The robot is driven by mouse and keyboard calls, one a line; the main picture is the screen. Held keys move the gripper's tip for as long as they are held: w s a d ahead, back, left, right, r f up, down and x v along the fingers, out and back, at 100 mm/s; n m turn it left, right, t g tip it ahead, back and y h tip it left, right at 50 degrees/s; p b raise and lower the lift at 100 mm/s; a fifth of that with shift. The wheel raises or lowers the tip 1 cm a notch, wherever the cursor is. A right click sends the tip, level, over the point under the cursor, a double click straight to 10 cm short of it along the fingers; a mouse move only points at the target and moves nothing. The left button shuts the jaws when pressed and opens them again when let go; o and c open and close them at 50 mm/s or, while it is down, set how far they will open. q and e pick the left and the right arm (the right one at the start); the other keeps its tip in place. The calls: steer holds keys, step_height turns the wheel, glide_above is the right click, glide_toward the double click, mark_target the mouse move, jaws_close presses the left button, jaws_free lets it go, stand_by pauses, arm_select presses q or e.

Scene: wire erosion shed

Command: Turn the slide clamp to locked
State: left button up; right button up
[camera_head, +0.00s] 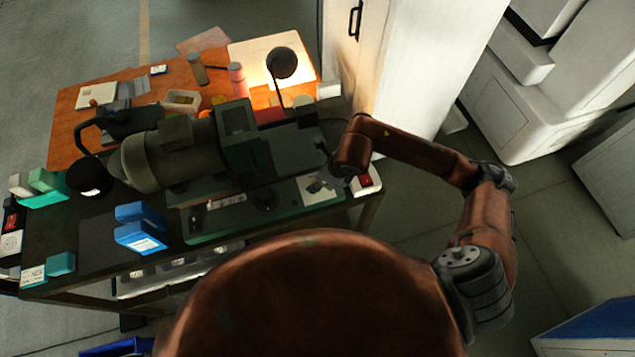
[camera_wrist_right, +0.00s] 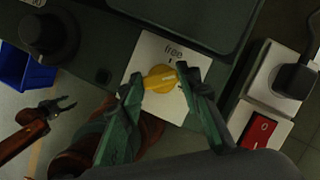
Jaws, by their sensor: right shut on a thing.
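The slide clamp is a yellow knob (camera_wrist_right: 160,78) on a white plate (camera_wrist_right: 146,50). The word "free" and a short mark are printed on the plate above the knob. The knob's raised grip lies nearly crosswise, its right end slightly higher. The green fingers of my right gripper (camera_wrist_right: 158,83) are shut on the knob, one at each end of the grip. In the head view my right gripper (camera_head: 325,180) is over the white plate (camera_head: 312,194) at the machine's right front, hiding the knob. My left gripper (camera_wrist_right: 62,104) shows at the left of the wrist view, apparently open and empty.
A red rocker switch (camera_wrist_right: 261,129) and a black plug (camera_wrist_right: 294,80) sit right of the plate. A dark round knob (camera_wrist_right: 48,35) is at the left. The grey-green machine (camera_head: 170,155) fills the bench, with blue boxes (camera_head: 140,236) in front.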

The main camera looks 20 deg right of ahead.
steer(key=m+b, duration=0.1)
steer(key=m+h+b, duration=0.1)
steer(key=m, duration=0.1)
steer(key=shift+a+m+t, duration=0.2)
steer(key=shift+m+t, duration=0.1)
steer(key=shift+s+m+h+b, duration=0.1)
steer(key=shift+m+h+b, duration=0.75)
steer(key=shift+m, duration=1.05)
steer(key=o, duration=1.2)
steer(key=shift+c, duration=0.2)
steer(key=shift+r, duration=0.15)
steer(key=v, duration=1.1)
steer(key=shift+s+r, duration=0.25)
steer(key=shift+s, duration=0.1)
steer(key=shift+a, duration=0.15)
